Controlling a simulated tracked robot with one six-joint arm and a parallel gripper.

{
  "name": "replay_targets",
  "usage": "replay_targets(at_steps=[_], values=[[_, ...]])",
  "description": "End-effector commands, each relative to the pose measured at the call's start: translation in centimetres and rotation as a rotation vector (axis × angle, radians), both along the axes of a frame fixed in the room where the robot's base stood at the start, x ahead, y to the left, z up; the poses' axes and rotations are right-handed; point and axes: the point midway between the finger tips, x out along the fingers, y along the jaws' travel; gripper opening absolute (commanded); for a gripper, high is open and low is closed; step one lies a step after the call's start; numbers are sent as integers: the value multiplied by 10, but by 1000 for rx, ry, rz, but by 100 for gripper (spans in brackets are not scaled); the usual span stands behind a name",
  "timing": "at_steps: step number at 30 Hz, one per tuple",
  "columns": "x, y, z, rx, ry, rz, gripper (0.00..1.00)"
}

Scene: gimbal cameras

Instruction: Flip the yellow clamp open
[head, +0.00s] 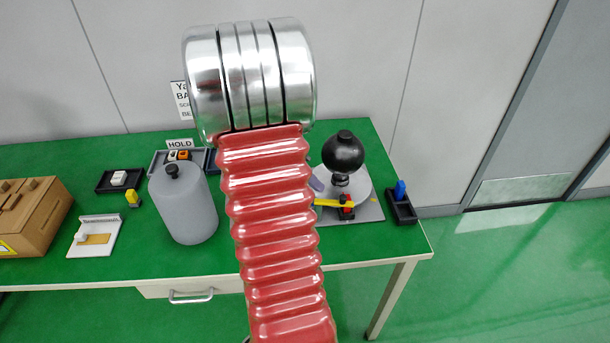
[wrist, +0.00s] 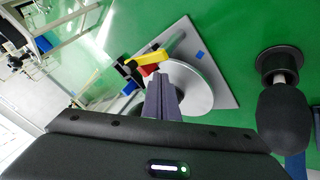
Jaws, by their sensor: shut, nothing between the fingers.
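The disc (wrist: 192,92) sits on a grey base plate (wrist: 222,84). My gripper (wrist: 158,78) is shut and empty, its grey fingers pointing at the clamp; I cannot tell whether they touch. In the head view my red arm hides most of the gripper.
A black bulb (wrist: 285,118) stands right of the plate in the wrist view. A grey canister (head: 183,208) and a blue item in a black tray (head: 402,212) stand nearby.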

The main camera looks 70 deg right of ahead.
Motion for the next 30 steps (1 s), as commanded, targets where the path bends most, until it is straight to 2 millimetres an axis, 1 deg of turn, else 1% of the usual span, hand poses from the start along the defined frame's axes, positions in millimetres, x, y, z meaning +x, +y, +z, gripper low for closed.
replay_targets(at_steps=[2, 6, 12, 16, 30], values=[[-6, -3, -8, 1, 1, -1, 0], [-24, 0, -5, -2, -2, -2, 0], [-41, 2, -3, -2, 0, -1, 0], [-44, 3, -3, -2, -1, 0, 0], [-44, 3, -3, -1, -1, -13, 0]])
